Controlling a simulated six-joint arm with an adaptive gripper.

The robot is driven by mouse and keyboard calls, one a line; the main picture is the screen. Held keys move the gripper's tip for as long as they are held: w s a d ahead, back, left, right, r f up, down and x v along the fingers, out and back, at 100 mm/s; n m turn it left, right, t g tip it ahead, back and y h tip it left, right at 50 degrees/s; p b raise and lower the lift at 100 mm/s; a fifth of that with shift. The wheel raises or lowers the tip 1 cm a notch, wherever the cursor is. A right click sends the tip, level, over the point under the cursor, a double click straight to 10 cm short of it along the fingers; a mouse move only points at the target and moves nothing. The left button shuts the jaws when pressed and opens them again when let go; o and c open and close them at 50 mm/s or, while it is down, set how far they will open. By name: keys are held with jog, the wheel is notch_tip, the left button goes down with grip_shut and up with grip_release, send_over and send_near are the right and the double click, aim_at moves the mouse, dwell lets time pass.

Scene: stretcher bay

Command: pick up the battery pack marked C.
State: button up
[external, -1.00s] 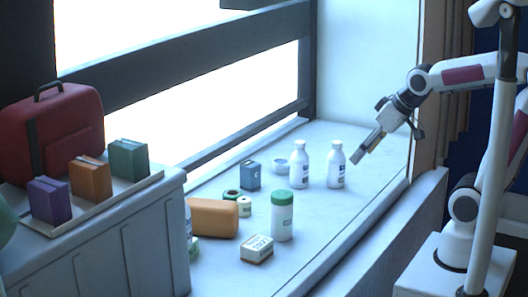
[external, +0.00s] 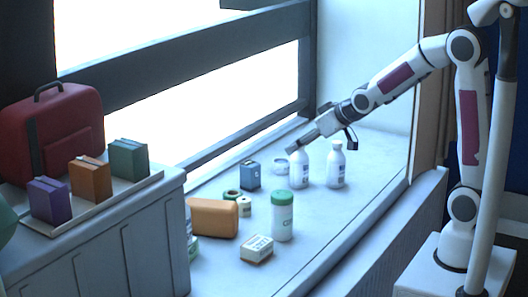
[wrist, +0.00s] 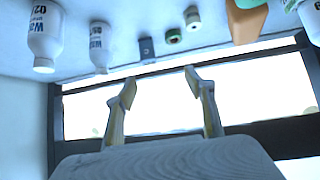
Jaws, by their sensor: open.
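The blue battery pack (external: 250,174) stands upright on the pale bench near the window side, with a small light mark that looks like a C. It also shows in the wrist view, small, at the top middle (wrist: 146,50). My gripper (external: 292,147) is up and to the right of the blue pack in the external view, its tip overlapping the left white bottle's top. I cannot tell whether it touches that bottle. In the wrist view my gripper (wrist: 158,78) has its two fingers apart with nothing between them.
Two white bottles (external: 335,168) stand right of the blue pack. A green-capped container (external: 282,218), an orange block (external: 213,218), small rolls (external: 244,207) and a white box (external: 257,249) are nearby. Purple, orange and teal boxes (external: 128,159) stand on a tray beside a red case (external: 50,130).

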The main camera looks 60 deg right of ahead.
jog(key=t, duration=0.2)
send_near(256, 172)
notch_tip(256, 172, up, 5)
jog(key=s+a, duration=0.1)
jog(key=a, duration=0.2)
jog(key=shift+t+h, duration=0.3)
jog(key=shift+t, duration=0.3)
jog(key=w+d+f, duration=0.1)
jog(key=f, duration=0.1)
jog(key=w+f, duration=0.2)
jog(key=w+d+f, duration=0.1)
jog(key=f, duration=0.2)
jog(key=shift+w+d, duration=0.3)
jog(key=shift+w, duration=0.05)
jog(key=shift+w+d+f+m, duration=0.2)
jog(key=shift+w+f+m, duration=0.15)
jog(key=shift+f, duration=0.2)
jog(key=shift+w, duration=0.1)
jog(key=shift+x, duration=1.3)
jog(key=shift+w, duration=0.1)
jog(key=shift+d+x, duration=0.1)
jog(key=shift+x, duration=1.15)
jog(key=shift+d+x, duration=0.15)
jog(key=shift+x, duration=1.1)
grip_shut()
